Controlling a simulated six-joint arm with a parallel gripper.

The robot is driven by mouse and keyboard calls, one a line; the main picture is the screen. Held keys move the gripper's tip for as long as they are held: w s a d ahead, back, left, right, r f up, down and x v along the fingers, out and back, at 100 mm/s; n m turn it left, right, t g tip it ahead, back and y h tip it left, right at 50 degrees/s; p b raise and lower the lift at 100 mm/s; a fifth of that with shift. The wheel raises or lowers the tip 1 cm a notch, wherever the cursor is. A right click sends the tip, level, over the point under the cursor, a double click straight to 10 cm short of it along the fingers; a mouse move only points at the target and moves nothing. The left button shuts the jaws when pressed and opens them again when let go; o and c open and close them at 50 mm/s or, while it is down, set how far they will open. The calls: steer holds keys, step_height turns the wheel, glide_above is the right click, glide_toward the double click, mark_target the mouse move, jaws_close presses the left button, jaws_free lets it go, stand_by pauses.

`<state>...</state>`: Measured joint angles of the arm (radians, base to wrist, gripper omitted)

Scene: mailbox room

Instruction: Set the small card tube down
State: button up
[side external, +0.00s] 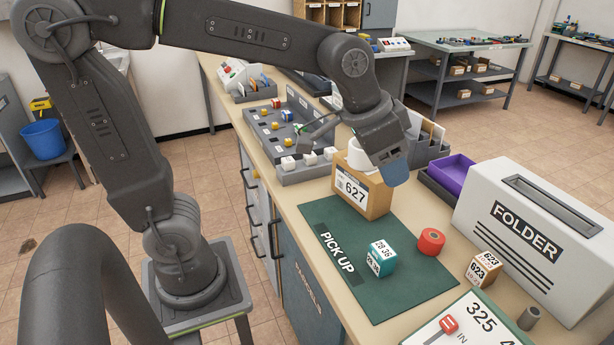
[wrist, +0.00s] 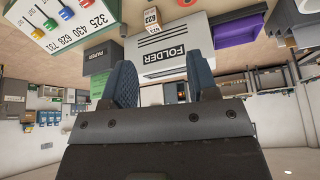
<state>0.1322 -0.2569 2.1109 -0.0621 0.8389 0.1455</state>
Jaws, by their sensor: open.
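The small card tube (side external: 529,318) stands upright on the worktop at the lower right in the side view, in front of the grey FOLDER machine (side external: 535,232) and apart from it. My gripper (side external: 394,172) is well away from the tube, up beside the 627 box. In the wrist view, its two blue fingers (wrist: 163,82) are spread with nothing between them. The FOLDER machine (wrist: 172,46) shows beyond the fingers there.
A 623 box (side external: 484,268) and a number board (side external: 470,322) lie near the tube.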

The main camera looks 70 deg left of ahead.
steer(key=s+a+f+n, duration=0.1)
steer(key=s+a, duration=0.1)
steer(key=s, duration=0.4)
steer(key=s+a+f+n+y, duration=0.1)
steer(key=s+a+f, duration=0.1)
steer(key=s, duration=0.4)
steer(key=shift+s+a+n+t, duration=0.15)
steer(key=shift+a+n+t, duration=0.2)
steer(key=shift+a, duration=0.25)
